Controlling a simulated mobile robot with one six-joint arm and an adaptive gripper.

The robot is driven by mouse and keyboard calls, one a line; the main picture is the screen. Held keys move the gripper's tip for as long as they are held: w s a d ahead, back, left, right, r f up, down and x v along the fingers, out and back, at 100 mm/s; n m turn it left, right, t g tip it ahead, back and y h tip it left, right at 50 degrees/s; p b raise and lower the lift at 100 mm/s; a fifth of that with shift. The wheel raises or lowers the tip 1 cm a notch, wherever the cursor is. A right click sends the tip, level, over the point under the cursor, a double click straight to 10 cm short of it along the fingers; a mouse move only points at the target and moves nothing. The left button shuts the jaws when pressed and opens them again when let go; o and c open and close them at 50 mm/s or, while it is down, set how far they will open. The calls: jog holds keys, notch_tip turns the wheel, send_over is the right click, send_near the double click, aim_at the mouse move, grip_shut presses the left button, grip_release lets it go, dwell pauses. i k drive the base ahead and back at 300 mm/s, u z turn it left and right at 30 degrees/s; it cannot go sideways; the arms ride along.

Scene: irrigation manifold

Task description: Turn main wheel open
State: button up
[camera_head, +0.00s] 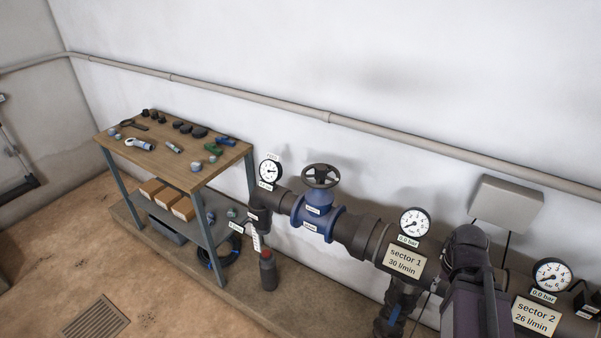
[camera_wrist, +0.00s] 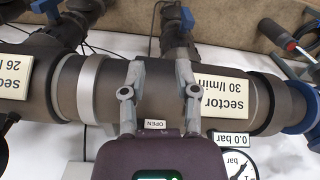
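The main wheel (camera_head: 320,176) is a dark spoked handwheel on top of a blue valve body (camera_head: 312,222) in the pipe, left of the sector 1 sign. In the wrist view only a blue flange (camera_wrist: 300,118) shows at the right edge; the wheel is out of that view. My gripper (camera_wrist: 158,72) is open, its two grey fingers spread over the dark pipe beside the sector 1 sign, with nothing between them. I cannot tell whether they touch the pipe. In the head view my arm stands right of the sector 1 sign, away from the wheel.
The sector 1 gauge (camera_head: 415,222) and sector 2 gauge (camera_head: 551,274) both read 0.0 bar. Another gauge (camera_head: 270,171) stands left of the wheel. A workbench (camera_head: 150,152) with fittings is at left. A grey wall box (camera_head: 505,204) hangs behind the pipe.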

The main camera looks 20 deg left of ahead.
aim_at(321, 171)
jog(key=u, duration=0.8)
jog(key=k, duration=0.5)
jog(key=u, duration=0.45)
jog(key=i, duration=0.7)
jog(key=z, duration=0.25)
